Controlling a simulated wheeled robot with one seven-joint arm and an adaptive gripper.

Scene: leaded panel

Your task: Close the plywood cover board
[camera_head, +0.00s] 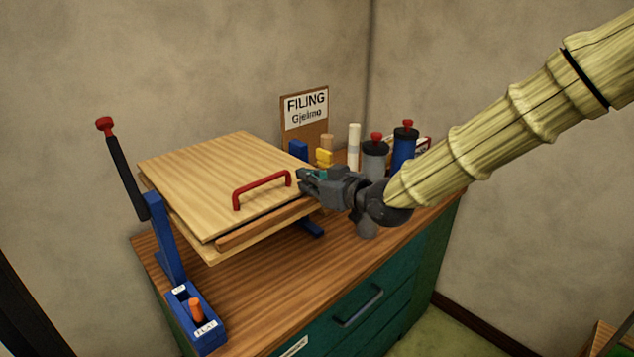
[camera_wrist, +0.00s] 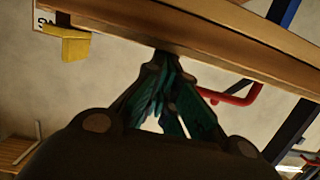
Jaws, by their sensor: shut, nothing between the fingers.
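The plywood cover board (camera_head: 215,185) lies nearly flat over a lower board in the head view, with a thin dark gap between them at the front. A red handle (camera_head: 262,188) stands on its front part, and a wooden strip (camera_head: 265,226) runs along the front edge. My gripper (camera_head: 306,183) is at the board's right edge, just right of the handle, with its fingers together and empty. In the wrist view the closed fingertips (camera_wrist: 168,62) meet or nearly meet a wooden edge (camera_wrist: 200,48); contact is not certain. The red handle also shows there (camera_wrist: 240,96).
A blue lever with a black grip and red knob (camera_head: 122,165) rises left of the board. A blue box with an orange peg (camera_head: 196,312) sits at the front left. Bottles (camera_head: 405,148) and a filing sign (camera_head: 305,109) stand behind. The front worktop (camera_head: 270,285) is clear.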

